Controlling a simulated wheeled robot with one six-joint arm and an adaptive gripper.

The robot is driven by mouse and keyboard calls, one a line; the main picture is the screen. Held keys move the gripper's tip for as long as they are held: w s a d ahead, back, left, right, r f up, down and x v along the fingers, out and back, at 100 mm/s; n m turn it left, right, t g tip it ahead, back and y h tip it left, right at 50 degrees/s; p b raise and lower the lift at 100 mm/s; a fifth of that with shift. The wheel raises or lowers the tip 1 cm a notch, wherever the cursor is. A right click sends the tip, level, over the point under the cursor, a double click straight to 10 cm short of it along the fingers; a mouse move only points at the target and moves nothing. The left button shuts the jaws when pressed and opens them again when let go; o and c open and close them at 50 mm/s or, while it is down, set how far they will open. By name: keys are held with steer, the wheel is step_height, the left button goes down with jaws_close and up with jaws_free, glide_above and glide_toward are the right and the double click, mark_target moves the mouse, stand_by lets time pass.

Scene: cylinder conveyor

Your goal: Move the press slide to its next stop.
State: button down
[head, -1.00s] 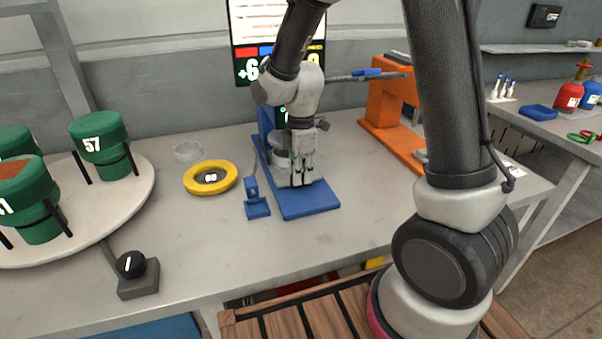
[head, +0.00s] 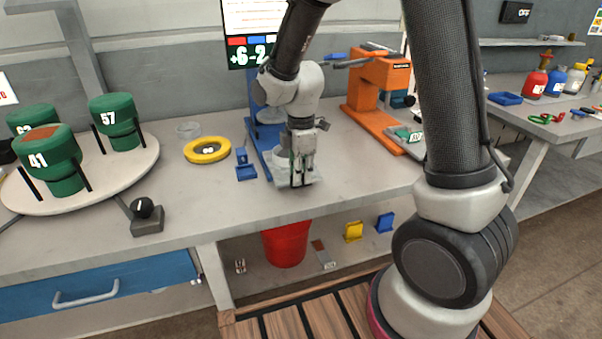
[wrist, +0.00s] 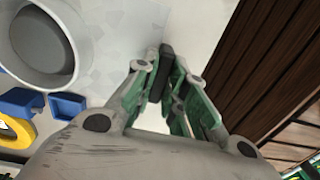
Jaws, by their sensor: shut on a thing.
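The blue press stand (head: 256,150) is on the bench in the head view, partly hidden by my arm. The pale slide plate (head: 312,177) lies over its front part, with a grey cup (head: 281,160) behind my fingers. My gripper (head: 301,184) is low at the front of the plate, near the bench's front edge. In the wrist view, my gripper (wrist: 166,75) is shut on a small dark upright handle (wrist: 166,62). The pale slide plate (wrist: 115,50) and the round grey cup (wrist: 48,38) show to the left of it.
A yellow ring (head: 207,150) and a small blue holder (head: 245,171) sit left of the stand. Farther left are a turntable (head: 148,165) with green canisters and a black knob (head: 142,207). An orange press (head: 378,95) stands to the right. A red bucket (head: 286,245) is under the bench.

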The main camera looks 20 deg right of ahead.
steer(key=shift+s, duration=0.25)
steer(key=c, duration=1.5)
jaws_free()
steer(key=shift+s, duration=0.1)
steer(key=shift+o, duration=0.2)
steer(key=shift+r, duration=0.3)
step_height(320, 180, up, 11)
steer(key=shift+r, duration=0.2)
